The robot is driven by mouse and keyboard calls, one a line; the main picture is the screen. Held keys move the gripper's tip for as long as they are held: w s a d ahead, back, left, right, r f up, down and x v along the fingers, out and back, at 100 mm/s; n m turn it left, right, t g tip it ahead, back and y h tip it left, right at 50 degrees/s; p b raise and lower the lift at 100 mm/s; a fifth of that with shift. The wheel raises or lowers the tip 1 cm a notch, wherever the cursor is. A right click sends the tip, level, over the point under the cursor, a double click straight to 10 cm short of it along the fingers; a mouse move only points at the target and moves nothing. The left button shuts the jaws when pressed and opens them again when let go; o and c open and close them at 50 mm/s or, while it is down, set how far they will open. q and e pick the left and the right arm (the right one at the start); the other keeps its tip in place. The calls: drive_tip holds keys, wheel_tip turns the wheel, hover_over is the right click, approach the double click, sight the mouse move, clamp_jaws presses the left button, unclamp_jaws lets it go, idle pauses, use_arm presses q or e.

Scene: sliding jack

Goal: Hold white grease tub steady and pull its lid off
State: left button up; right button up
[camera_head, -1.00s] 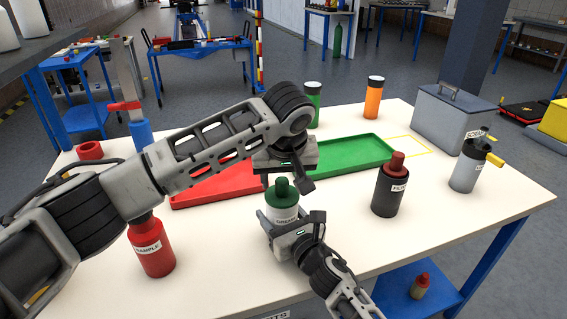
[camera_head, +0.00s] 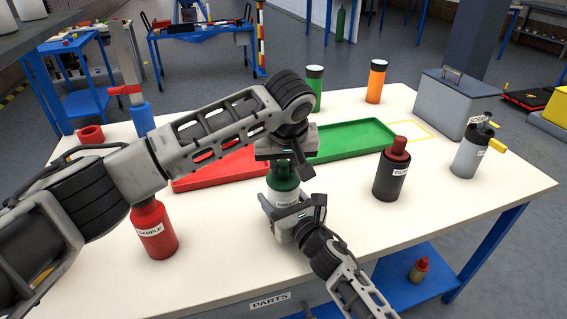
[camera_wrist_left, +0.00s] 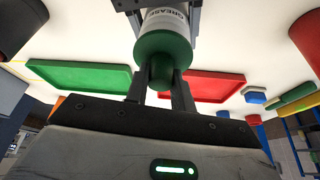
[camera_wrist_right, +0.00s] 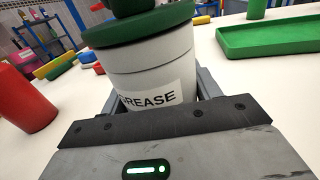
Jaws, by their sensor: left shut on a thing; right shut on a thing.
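The white grease tub (camera_wrist_right: 150,68) stands upright on the table, with its GREASE label towards my right wrist. Its green lid (camera_head: 283,183) with a round knob (camera_wrist_left: 160,72) sits on top, and no gap shows between lid and tub in the right wrist view (camera_wrist_right: 140,28). My left gripper (camera_head: 288,168) points down from above and is shut on the lid's knob. My right gripper (camera_head: 291,207) comes from the near side and is shut on the tub's body, below the lid. The left gripper partly hides the knob in the head view.
Behind the tub lie a red tray (camera_head: 215,174) and a green tray (camera_head: 350,139). A red sample bottle (camera_head: 153,232) stands left, a black bottle with a red cap (camera_head: 390,175) right. A grey box (camera_head: 452,105) is at the back right. Table in front right is clear.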

sight(283, 162)
use_arm(q)
drive_tip(key=shift+r, duration=0.15)
drive_tip(key=shift+r, duration=1.45)
use_arm(e)
drive_tip(key=o, duration=1.2)
